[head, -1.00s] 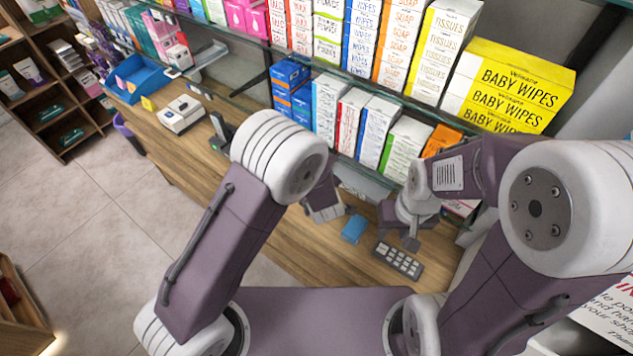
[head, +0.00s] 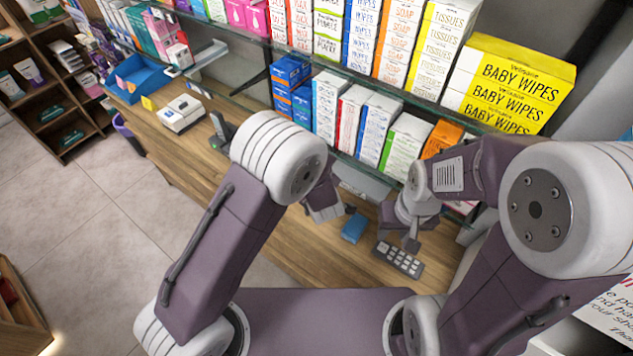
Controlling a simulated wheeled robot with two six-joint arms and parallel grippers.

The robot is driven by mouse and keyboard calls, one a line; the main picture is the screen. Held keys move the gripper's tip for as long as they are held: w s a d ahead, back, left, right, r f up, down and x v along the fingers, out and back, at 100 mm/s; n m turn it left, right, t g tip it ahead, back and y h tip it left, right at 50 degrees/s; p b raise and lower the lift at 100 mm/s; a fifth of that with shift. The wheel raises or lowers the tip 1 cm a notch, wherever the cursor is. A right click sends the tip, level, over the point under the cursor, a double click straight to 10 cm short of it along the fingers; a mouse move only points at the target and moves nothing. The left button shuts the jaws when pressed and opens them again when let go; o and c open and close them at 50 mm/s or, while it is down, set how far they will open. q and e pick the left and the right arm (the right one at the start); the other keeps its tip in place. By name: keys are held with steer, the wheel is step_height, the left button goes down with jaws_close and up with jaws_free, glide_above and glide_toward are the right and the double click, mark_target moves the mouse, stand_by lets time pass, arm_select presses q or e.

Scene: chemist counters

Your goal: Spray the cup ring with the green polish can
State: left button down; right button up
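I cannot make out a green polish can or a cup ring in the head view; my arms cover part of the counter. My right gripper (head: 399,232) is low over the right part of the wooden counter, just behind a dark keypad. Its fingers look apart, with nothing seen between them. My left gripper (head: 326,208) is over the counter, left of a small blue block (head: 353,228). My own arm partly hides it, so its fingers cannot be read.
The wooden counter (head: 290,250) runs along glass shelves of boxed goods, with yellow baby wipes boxes (head: 510,85) at right. The dark keypad (head: 399,259) lies near the front edge. A white device (head: 181,113) and a blue tray (head: 137,80) stand farther left.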

arm_select(q)
steer(key=shift+s+a+f, duration=0.15)
steer(key=shift+s+f, duration=0.1)
steer(key=shift+f, duration=0.35)
steer(key=shift+r, duration=0.2)
steer(key=r+p, duration=0.3)
steer(key=w+r+p, duration=0.1)
steer(key=r+p, duration=0.2)
steer(key=shift+r, duration=0.1)
steer(key=shift+s, duration=0.1)
